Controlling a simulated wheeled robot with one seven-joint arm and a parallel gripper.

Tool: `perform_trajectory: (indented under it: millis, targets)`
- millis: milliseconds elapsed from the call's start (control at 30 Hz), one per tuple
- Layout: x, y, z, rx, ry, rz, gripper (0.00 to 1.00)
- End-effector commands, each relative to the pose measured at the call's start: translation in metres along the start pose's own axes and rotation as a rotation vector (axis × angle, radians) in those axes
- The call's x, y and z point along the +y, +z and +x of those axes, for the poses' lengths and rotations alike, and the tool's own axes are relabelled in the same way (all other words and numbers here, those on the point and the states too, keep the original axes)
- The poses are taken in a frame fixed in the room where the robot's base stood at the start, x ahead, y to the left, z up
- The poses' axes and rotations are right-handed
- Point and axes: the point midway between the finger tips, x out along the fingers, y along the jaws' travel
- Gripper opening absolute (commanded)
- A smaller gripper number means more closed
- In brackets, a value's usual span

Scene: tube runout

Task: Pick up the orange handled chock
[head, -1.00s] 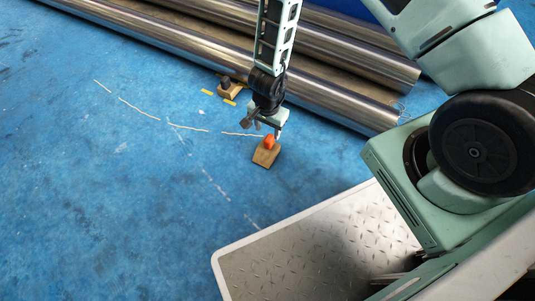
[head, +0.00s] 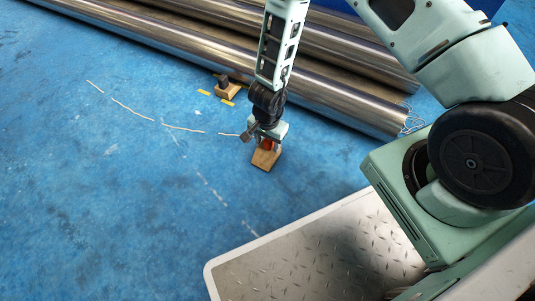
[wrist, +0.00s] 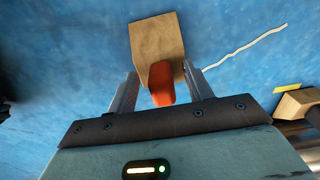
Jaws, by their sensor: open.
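The orange handled chock is a wooden block (head: 266,160) with an orange handle (wrist: 161,84), lying on the blue floor. In the wrist view its wooden part (wrist: 157,40) shows at the top centre. My gripper (head: 264,146) is directly over the chock in the head view and partly hides the handle. In the wrist view my gripper (wrist: 160,88) is open, with one finger on each side of the orange handle. I cannot tell whether either finger touches it.
Several long metal tubes (head: 330,94) lie across the back. Another wooden chock with a dark handle (head: 227,89) sits against the front tube near yellow floor marks (head: 228,102). My metal-plated base is at the lower right. The blue floor at left (head: 90,200) is clear.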

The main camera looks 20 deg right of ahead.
Motion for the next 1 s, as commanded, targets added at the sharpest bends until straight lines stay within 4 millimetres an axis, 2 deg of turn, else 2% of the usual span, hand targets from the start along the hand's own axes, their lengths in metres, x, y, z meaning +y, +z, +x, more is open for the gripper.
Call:
perform_trajectory:
  millis: [133, 167, 333, 767, 1000]
  targets:
    - [0.000, 0.000, -0.001, 0.000, 0.000, 0.000, 0.51]
    - [0.000, 0.000, -0.001, 0.000, -0.001, 0.000, 0.48]
    - [0.000, 0.000, -0.001, 0.001, 0.000, 0.000, 0.01]
    - [-0.001, 0.000, -0.006, 0.001, -0.001, -0.001, 0.00]
    - [-0.001, -0.001, -0.033, 0.003, -0.002, -0.002, 0.00]
